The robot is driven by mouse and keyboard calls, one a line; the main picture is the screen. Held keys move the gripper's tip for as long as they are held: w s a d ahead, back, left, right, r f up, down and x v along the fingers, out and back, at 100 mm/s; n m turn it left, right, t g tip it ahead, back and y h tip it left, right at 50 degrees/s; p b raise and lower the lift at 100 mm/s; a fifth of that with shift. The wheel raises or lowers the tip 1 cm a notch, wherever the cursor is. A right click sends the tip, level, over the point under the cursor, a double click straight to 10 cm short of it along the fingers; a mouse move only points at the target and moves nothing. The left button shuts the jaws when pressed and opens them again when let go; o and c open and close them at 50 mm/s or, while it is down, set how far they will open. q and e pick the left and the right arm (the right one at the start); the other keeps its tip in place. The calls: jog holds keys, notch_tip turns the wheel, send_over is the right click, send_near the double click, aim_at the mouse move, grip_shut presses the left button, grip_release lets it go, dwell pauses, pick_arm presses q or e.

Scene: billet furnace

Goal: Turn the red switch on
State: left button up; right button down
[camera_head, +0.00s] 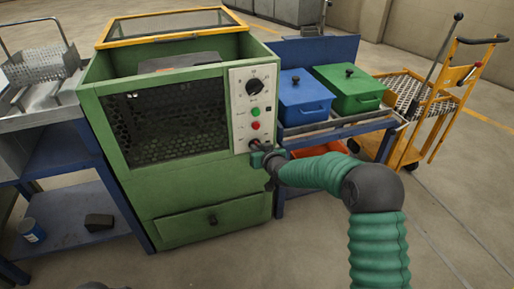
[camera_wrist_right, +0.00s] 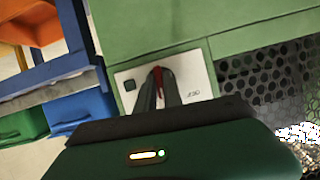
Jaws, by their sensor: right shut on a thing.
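The green furnace (camera_head: 185,205) stands left of centre in the head view, with a white control panel (camera_head: 240,98) on its right front. My right gripper (camera_head: 257,149) is at the panel's lower end. In the right wrist view, the dark fingers of my right gripper (camera_wrist_right: 160,88) are closed around the red switch (camera_wrist_right: 159,79), of which a narrow red strip shows between them. The gripper hides most of the switch in the head view.
The panel also has a black knob (camera_head: 254,87), a red button (camera_head: 255,125) and a green button (camera_head: 255,111). To the right stand a blue bin (camera_head: 305,97), a green bin (camera_head: 348,90) and a yellow cart (camera_head: 440,105). The floor at front right is clear.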

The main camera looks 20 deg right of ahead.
jog(key=shift+d+f+m+y+p, duration=0.1)
jog(key=shift+d+m+y+p, duration=0.05)
jog(key=shift+m+y+p, duration=1.05)
jog(key=shift+d+f+m+y+p, duration=0.1)
jog(key=shift+m+y+p, duration=0.6)
jog(key=shift+m, duration=0.9)
jog(key=shift+s+f, duration=0.1)
jog(key=c, duration=1.5)
grip_release()
